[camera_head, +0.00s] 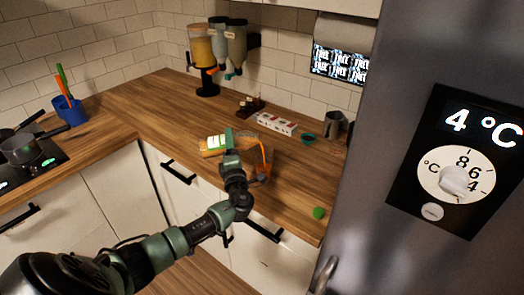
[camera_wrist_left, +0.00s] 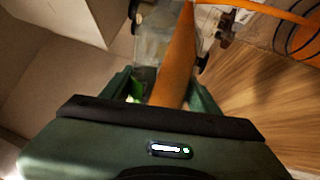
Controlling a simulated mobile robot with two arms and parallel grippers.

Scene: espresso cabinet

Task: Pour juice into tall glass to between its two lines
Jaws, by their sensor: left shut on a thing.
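My left gripper (camera_head: 231,153) is shut on the clear juice container, which holds orange juice (camera_head: 211,145) and is tipped far over to the right above the counter. In the left wrist view the juice (camera_wrist_left: 177,60) lies as a wedge in the container between my fingers. An orange stream (camera_head: 262,150) runs from its mouth down at the clear tall glass (camera_head: 261,177). In the wrist view the stream (camera_wrist_left: 262,10) reaches toward the glass (camera_wrist_left: 304,38) at the right edge, where dark rings and orange show. I cannot tell the level against the lines. My right gripper is out of view.
A fridge (camera_head: 430,240) fills the right side. A green item (camera_head: 318,212) lies near the counter's front edge. The counter to the left (camera_head: 140,110) is clear.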

